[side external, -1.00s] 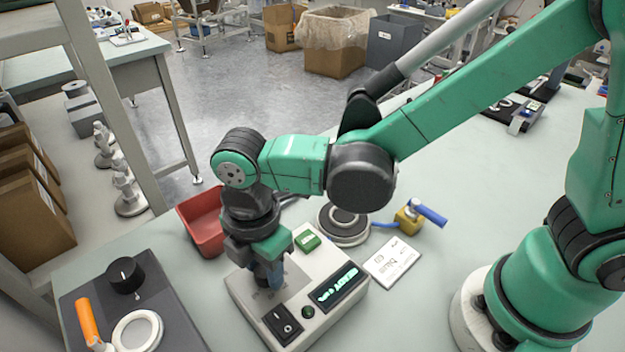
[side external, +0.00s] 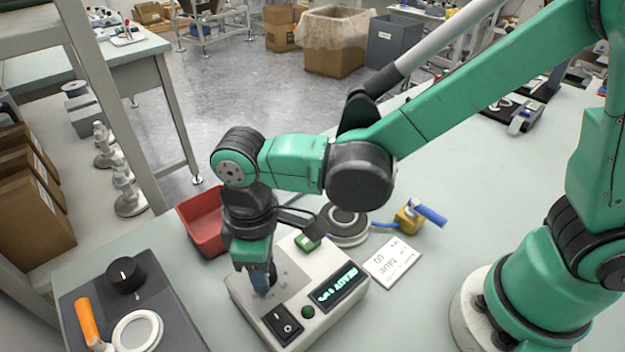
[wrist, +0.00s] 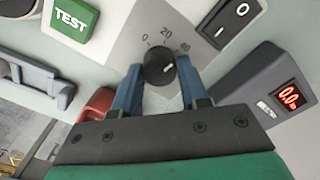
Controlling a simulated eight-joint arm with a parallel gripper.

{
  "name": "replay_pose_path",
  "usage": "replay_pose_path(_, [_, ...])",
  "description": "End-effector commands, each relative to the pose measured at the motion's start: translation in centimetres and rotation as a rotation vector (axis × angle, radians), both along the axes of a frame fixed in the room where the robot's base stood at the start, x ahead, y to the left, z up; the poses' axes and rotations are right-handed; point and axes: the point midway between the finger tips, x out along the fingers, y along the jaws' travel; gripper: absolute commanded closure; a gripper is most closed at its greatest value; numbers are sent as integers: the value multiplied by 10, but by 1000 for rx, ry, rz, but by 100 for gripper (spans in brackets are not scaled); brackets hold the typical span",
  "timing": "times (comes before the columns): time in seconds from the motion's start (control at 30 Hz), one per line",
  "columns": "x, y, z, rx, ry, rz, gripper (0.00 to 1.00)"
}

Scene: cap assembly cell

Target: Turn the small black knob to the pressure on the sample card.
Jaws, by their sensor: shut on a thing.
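The small black knob (wrist: 158,67) sits on the grey dial plate of the white tester (side external: 322,262). Its white pointer aims up and right, roughly toward the 40 mark on the printed scale in the wrist view. My gripper (wrist: 159,72) has its blue fingers shut on the knob, one on each side. In the side view my gripper (side external: 262,283) points down at the tester and hides the knob. The sample card (side external: 393,262) lies flat right of the tester. Its small print seems to read "blue" and a number like 60, but I cannot be sure.
The tester has a green TEST button (wrist: 71,18), a rocker switch (side external: 283,323) and a lit screen (side external: 338,287). A red bin (side external: 203,224) stands behind it. A dark box with a larger knob (side external: 125,274) and orange handle is at left.

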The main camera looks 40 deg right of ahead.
Motion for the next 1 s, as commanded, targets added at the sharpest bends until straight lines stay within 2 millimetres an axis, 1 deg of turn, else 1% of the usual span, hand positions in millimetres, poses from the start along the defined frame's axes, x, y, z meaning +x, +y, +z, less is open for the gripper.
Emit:
replay_pose_path(0.6, [1, -1, 0, -1, 1, -581, 100])
replay_pose_path(0.8, [1, -1, 0, -1, 1, -747, 100])
replay_pose_path(1.0, [1, -2, 0, -1, 1, -873, 100])
